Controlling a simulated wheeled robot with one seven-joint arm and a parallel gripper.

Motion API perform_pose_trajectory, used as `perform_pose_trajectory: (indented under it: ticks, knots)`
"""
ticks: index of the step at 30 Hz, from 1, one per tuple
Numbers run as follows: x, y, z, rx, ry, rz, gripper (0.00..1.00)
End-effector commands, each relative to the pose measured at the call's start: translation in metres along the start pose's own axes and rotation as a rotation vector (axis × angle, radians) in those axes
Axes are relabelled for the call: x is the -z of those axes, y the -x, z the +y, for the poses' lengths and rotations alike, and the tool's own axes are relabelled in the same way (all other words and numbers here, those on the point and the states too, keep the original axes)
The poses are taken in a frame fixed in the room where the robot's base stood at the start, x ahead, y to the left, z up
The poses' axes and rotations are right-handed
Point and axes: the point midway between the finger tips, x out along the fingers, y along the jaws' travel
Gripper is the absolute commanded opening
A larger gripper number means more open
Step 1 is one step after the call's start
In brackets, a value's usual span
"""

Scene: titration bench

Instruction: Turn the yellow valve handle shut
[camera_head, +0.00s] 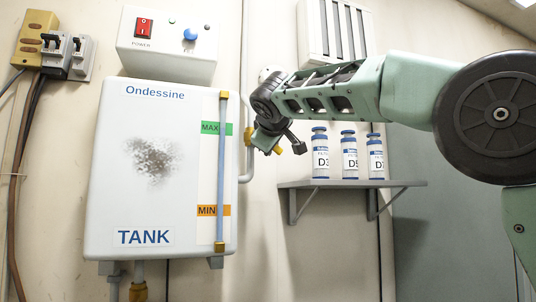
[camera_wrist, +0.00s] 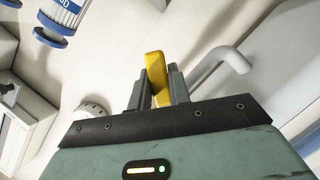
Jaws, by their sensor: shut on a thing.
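The yellow valve handle (camera_wrist: 155,66) stands between my gripper's two grey fingers in the wrist view, tilted a little. My gripper (camera_wrist: 158,84) is shut on it, with one finger on each side. In the head view my gripper (camera_head: 279,139) is at the wall pipe, just right of the tank. Yellow parts show beside it there, but I cannot tell which is the handle. The valve body is mostly hidden behind my gripper.
The white tank (camera_head: 120,215) with its level tube (camera_head: 221,175) is left of my gripper. A shelf (camera_head: 330,184) with several labelled bottles (camera_head: 320,158) is close on the right. A control box (camera_head: 166,58) with a red switch is above the tank. A grey pipe (camera_wrist: 235,60) bends near my fingers.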

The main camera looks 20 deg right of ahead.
Motion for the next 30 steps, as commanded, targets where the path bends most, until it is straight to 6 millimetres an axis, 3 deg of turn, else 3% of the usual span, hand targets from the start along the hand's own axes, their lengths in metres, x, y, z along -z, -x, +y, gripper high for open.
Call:
perform_pose_trajectory:
  ticks: [15, 30]
  knots:
    - [0.004, 0.002, 0.020, -0.175, 0.422, 0.001, 0.00]
    - [0.010, 0.004, 0.029, -0.252, 0.613, 0.002, 0.00]
